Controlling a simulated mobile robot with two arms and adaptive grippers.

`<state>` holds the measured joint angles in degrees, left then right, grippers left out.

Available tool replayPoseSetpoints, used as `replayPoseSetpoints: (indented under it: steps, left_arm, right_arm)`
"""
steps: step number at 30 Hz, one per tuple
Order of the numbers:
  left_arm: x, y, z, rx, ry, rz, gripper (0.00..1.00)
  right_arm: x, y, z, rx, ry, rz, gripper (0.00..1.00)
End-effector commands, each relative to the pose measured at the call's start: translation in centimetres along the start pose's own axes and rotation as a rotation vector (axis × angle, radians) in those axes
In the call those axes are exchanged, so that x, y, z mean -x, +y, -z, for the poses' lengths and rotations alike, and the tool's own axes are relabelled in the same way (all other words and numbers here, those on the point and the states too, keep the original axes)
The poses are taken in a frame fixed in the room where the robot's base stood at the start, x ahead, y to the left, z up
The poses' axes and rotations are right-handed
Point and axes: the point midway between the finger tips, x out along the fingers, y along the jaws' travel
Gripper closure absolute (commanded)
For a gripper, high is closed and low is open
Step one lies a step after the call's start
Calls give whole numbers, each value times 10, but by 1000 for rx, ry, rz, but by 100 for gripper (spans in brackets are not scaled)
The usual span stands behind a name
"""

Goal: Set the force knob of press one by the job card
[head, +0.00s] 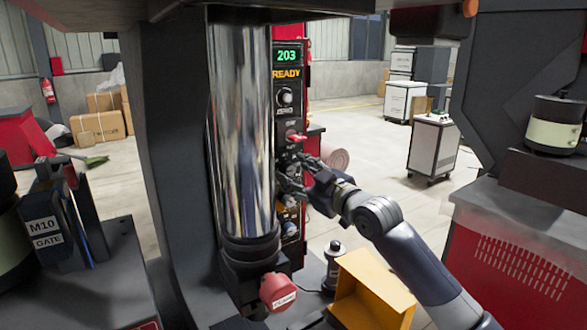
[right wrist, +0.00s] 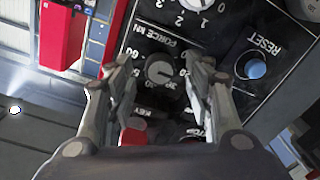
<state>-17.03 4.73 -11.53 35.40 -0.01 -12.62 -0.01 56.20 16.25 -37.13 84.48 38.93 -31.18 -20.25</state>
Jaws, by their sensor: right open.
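The force knob (right wrist: 160,72) is a round dark grey knob with a lighter grip bar. It sits on a black plate lettered FORCE kN, which appears upside down in the right wrist view. Numbers ring the knob, but its exact setting is too small to read surely. My right gripper (right wrist: 163,66) is open, with one finger on each side of the knob; contact cannot be told. No readable job card shows. My left gripper is out of view.
The panel display (head: 287,56) reads 203 and READY. A blue RESET button (right wrist: 256,68) and a numbered selector (right wrist: 198,4) are close to the force knob. A shiny cylinder (head: 240,130) stands left of the panel; a yellow bin (head: 365,290) is below my arm.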

Motion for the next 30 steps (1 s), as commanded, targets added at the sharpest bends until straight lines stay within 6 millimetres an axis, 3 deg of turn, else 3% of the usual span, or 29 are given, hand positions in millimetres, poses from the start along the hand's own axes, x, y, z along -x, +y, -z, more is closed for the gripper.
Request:
replayPoseSetpoints:
  steps: [4, 15, 16, 21, 22, 30]
  left_arm:
    - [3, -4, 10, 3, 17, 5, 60]
    - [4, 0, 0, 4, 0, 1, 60]
    - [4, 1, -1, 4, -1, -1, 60]
    - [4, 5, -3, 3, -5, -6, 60]
    - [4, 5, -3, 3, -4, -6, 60]
    - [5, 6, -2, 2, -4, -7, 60]
  right_arm:
    - [-11, 0, 1, -1, 0, 0, 52]
    - [-14, 0, 0, 1, 0, 0, 52]
    - [-14, 0, 0, 0, 0, 0, 54]
    - [-14, 0, 0, 0, -1, 0, 93]
    - [-14, 0, 0, 0, -1, 0, 97]
    - [-14, 0, 0, -15, -1, 0, 97]
